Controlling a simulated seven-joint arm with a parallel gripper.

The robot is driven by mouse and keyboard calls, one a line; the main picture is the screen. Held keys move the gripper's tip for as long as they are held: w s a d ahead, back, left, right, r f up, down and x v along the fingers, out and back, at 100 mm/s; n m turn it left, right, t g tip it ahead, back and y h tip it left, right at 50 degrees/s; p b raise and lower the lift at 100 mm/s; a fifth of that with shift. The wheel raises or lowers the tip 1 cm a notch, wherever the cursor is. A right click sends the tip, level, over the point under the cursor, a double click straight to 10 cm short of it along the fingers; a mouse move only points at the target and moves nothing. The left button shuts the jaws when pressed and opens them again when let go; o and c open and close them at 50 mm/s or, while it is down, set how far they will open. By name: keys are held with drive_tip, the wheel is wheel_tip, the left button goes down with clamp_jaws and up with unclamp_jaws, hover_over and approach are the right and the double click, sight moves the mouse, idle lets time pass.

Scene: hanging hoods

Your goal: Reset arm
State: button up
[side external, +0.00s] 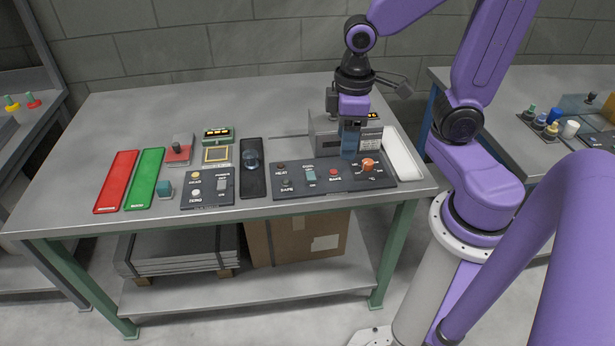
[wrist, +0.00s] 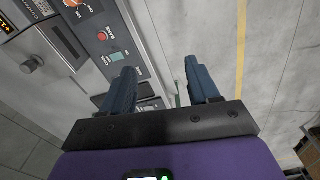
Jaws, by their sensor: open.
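My gripper (side external: 349,142) is open and empty. It hangs pointing down above the dark control panel at the right of the workbench, in front of a grey box. In the wrist view its two blue fingers (wrist: 165,88) are apart with nothing between them. The control panel (side external: 347,184) has a teal switch (side external: 310,174), a red button (side external: 333,172) and an orange knob (side external: 368,164). The panel also shows in the wrist view (wrist: 121,43). I cannot tell the gripper's exact height above the panel.
The grey box (side external: 325,136) with a yellow display stands behind the panel, and a white tray (side external: 402,158) lies to its right. Red (side external: 117,181) and green (side external: 145,179) strips, a smaller panel (side external: 208,188) and a black holder (side external: 253,168) lie leftward. The bench's back left is clear.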

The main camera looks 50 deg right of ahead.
drive_tip(key=s+a+r+n, duration=0.1)
drive_tip(key=s+a+n, duration=0.2)
drive_tip(key=s, duration=0.8)
drive_tip(key=shift+a+r+n, duration=0.15)
drive_tip(key=shift+a+n, duration=0.1)
drive_tip(key=shift+n, duration=0.95)
drive_tip(key=shift+w, duration=0.1)
